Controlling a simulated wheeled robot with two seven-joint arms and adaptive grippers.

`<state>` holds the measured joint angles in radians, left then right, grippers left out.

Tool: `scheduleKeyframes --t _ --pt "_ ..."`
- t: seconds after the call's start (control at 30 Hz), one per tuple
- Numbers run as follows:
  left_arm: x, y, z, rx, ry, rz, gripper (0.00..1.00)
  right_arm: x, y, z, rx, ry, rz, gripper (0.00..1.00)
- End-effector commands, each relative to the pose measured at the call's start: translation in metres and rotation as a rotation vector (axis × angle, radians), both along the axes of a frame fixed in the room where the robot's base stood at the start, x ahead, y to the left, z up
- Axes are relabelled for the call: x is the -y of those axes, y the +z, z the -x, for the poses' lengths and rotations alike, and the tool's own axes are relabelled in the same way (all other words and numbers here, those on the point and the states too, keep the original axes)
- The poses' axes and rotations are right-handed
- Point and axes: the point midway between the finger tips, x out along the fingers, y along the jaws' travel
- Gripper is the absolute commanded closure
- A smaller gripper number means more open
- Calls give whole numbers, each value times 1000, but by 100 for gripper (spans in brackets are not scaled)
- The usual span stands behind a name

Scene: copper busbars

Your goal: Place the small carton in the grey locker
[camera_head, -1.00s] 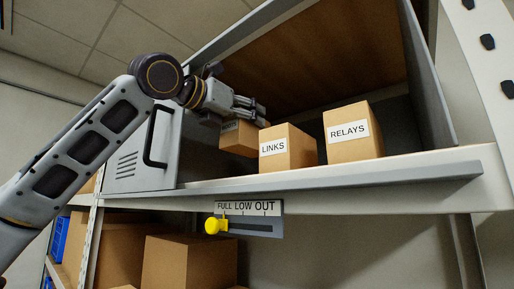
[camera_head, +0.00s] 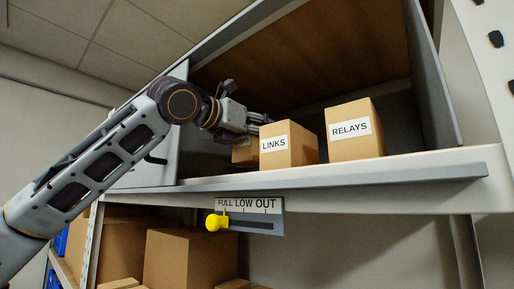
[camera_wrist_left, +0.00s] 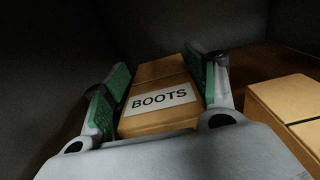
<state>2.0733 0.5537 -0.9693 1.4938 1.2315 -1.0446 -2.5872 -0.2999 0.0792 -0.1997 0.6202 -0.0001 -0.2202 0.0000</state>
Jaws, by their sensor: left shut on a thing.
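The small carton (camera_wrist_left: 156,100), labelled BOOTS, sits between the two green-padded fingers of my left gripper (camera_wrist_left: 157,72) in the left wrist view. The gripper is shut on it. In the head view my left gripper (camera_head: 250,122) reaches into the grey locker (camera_head: 437,100). The carton (camera_head: 243,155) shows there only in part, behind and left of the LINKS carton, low near the locker floor. I cannot tell whether it touches the floor.
The LINKS carton (camera_head: 288,146) and RELAYS carton (camera_head: 354,132) stand inside the locker. The locker's grey door (camera_head: 150,176) is at the left, partly behind my arm. A plate with a yellow knob (camera_head: 214,222) hangs below. Larger cartons (camera_head: 190,258) fill the lower shelf.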

Motion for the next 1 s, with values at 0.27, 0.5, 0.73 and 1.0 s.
scheduleKeyframes --t 0.27,0.5,0.73,1.0 --pt "0 1 0 2 0 1 73 3 0 0 0 1 3 60" --pt "-1 -9 0 0 1 1 73 3 0 0 0 1 3 60" --pt "0 -29 0 0 0 0 73 3 0 0 0 1 3 60" --pt "1 -35 -3 1 0 3 73 -1 3 0 0 0 -1 60"
